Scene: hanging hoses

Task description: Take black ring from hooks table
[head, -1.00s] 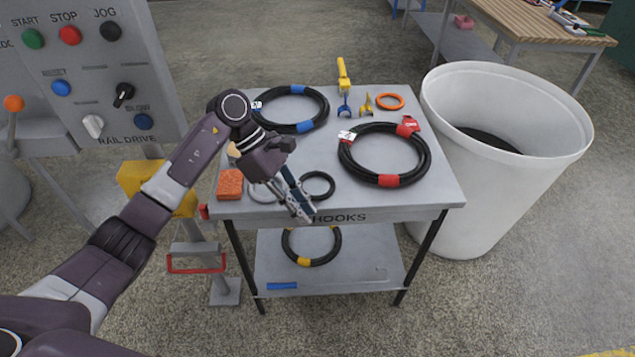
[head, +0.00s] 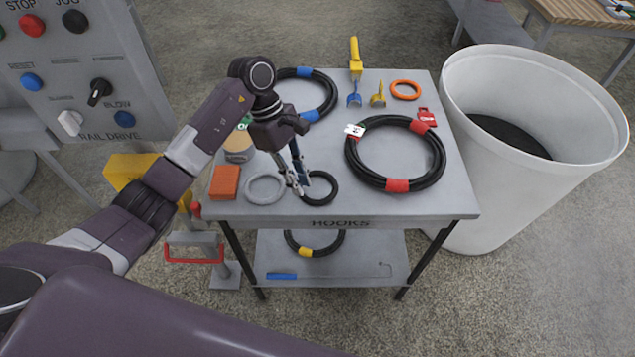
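The small black ring (head: 336,190) lies flat near the front edge of the grey hooks table (head: 375,212), right of a grey ring. My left gripper (head: 300,187) points down at the ring's left side, and its fingers cover part of that side. I cannot tell whether the fingertips touch the ring or how far apart they are. The ring appears to rest on the table top. My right gripper is not in view.
A grey ring (head: 266,189) and an orange block (head: 225,182) lie left of the gripper. A large black hose coil with red bands (head: 397,185) lies to the right, a blue-banded coil (head: 311,115) behind. A white bin (head: 535,185) stands right of the table.

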